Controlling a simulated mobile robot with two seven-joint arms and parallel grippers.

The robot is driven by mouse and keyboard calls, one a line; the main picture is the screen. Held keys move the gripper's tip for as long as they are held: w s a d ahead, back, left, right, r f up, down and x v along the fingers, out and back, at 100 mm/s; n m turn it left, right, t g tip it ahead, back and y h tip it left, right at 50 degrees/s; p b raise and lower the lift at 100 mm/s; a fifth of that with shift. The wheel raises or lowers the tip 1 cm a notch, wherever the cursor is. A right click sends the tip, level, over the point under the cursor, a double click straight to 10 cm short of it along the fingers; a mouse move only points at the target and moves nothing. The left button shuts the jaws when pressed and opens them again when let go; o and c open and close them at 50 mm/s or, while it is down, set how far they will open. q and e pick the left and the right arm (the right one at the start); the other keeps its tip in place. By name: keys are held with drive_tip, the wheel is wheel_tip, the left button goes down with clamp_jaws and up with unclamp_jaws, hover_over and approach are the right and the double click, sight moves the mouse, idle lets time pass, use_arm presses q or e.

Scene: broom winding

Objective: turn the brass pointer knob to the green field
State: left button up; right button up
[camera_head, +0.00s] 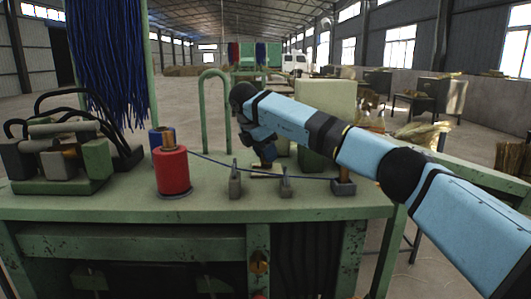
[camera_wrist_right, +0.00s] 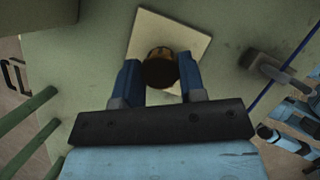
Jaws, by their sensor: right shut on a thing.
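The brass pointer knob (camera_wrist_right: 161,62) sits on a cream square plate (camera_wrist_right: 143,30), seen from above in the right wrist view. Its dark round top lies between the two blue fingers of my right gripper (camera_wrist_right: 160,78), which are shut on it. In the head view my right gripper (camera_head: 267,153) reaches down at the back of the green bench (camera_head: 215,207), over the pale plate (camera_head: 266,176). The knob is hidden there. I see no green field on the plate; the gripper covers part of it. My left gripper is not in view.
A red spool (camera_head: 171,172) stands left of the gripper, with a blue one behind it. A blue wire (camera_head: 222,166) runs right past small grey posts (camera_head: 235,182). A green hoop (camera_head: 204,100) and a pale green box (camera_head: 325,105) stand behind. A machine (camera_head: 62,160) occupies the left.

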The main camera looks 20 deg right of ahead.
drive_tip(key=o, duration=0.9)
drive_tip(key=v, duration=1.3)
drive_tip(key=shift+r, duration=0.4)
drive_tip(key=shift+a, duration=0.1)
